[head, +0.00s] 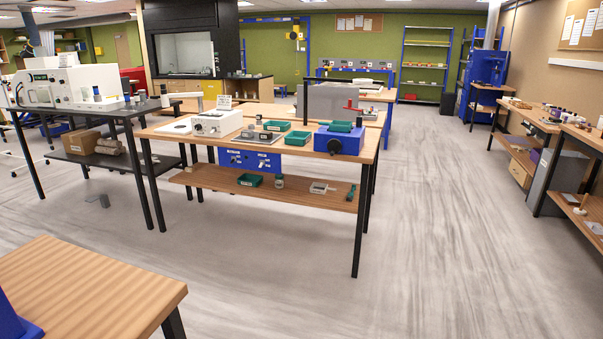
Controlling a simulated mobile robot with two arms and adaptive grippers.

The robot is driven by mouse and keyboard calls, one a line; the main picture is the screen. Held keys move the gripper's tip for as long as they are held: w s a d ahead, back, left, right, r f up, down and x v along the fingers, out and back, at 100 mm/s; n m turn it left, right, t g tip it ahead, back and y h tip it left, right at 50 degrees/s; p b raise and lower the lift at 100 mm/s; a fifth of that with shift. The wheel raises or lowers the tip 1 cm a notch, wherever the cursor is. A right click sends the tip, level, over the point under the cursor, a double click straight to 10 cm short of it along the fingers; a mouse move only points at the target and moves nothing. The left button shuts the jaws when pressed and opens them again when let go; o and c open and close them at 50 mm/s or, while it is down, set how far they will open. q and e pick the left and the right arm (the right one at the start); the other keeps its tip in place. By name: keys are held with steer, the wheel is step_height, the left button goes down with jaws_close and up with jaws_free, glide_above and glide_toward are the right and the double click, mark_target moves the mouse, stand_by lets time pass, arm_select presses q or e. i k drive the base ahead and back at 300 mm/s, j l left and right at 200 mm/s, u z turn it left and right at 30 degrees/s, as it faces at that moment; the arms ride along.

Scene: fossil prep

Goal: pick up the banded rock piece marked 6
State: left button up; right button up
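I cannot make out a banded rock piece marked 6; any number is too small to read from here. Several small dark and grey pieces lie around a grey plate (257,136) on the wooden workbench (185,134) ahead. Green trays (296,141) stand on the same bench, and their contents are too small to tell. Neither of my grippers shows in the head view.
A blue device (339,140) and a white machine (217,123) stand on the bench. A lower shelf (205,177) holds a green tray. A wooden table (88,290) is at the near left. The grey floor (440,220) is clear to the right.

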mark_target(263, 134)
steer(key=i+z, duration=0.35)
steer(key=i, duration=1.6)
steer(key=i+j+u, duration=0.25)
steer(key=i, duration=0.35)
steer(key=i+u, duration=0.25)
steer(key=i, duration=0.35)
steer(key=i+j+u, duration=0.1)
steer(key=j, duration=0.85)
steer(key=i+j+u, duration=0.15)
steer(key=j, duration=0.3)
steer(key=i+j+u, duration=0.1)
steer(key=j, duration=0.35)
